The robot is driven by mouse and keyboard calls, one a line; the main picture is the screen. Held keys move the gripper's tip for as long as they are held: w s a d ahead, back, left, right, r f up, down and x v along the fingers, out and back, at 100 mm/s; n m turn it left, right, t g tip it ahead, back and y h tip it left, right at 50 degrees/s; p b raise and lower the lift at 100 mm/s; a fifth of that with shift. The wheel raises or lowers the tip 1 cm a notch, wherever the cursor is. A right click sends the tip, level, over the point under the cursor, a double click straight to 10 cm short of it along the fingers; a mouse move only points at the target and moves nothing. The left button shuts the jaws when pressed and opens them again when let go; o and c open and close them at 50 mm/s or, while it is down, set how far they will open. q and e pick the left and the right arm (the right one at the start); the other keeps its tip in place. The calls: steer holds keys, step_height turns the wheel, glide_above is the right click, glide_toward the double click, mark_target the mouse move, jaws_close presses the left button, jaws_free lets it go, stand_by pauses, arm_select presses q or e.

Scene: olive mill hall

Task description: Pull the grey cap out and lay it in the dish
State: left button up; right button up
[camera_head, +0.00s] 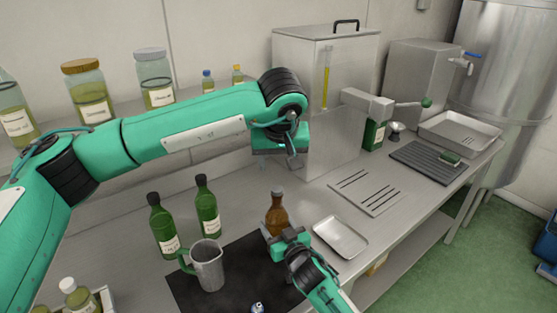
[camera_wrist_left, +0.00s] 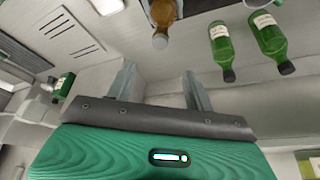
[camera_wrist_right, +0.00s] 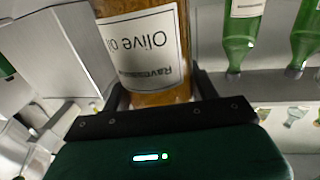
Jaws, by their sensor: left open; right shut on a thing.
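The amber bottle (camera_head: 276,217) stands on the steel bench at the dark mat's back edge. Its grey cap (camera_head: 277,190) sits on top and also shows in the left wrist view (camera_wrist_left: 160,41). My right gripper (camera_head: 284,236) is shut on the bottle's body; the right wrist view shows the labelled bottle (camera_wrist_right: 145,50) between the fingers. My left gripper (camera_head: 291,160) is open and empty, above and apart from the cap; its two fingers show in its wrist view (camera_wrist_left: 160,82). The dish (camera_head: 341,238), a shallow metal tray, lies empty right of the bottle.
Two green bottles (camera_head: 162,228) (camera_head: 206,208) and a metal jug (camera_head: 208,265) stand left of the amber bottle. The dark mat (camera_head: 240,275) lies in front. A steel tank (camera_head: 325,100) with a lever tap stands behind. A slotted plate (camera_head: 366,192) lies behind the dish.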

mark_target(277, 189)
arm_select(q)
steer(key=x, duration=1.2)
steer(key=shift+s, duration=0.1)
arm_select(e)
steer(key=shift+f, duration=0.1)
arm_select(q)
steer(key=shift+c, duration=0.2)
jaws_close()
steer(key=shift+r, duration=0.15)
steer(key=shift+r, duration=0.95)
steer(key=shift+r, duration=2)
arm_select(e)
steer(key=o, duration=1.5)
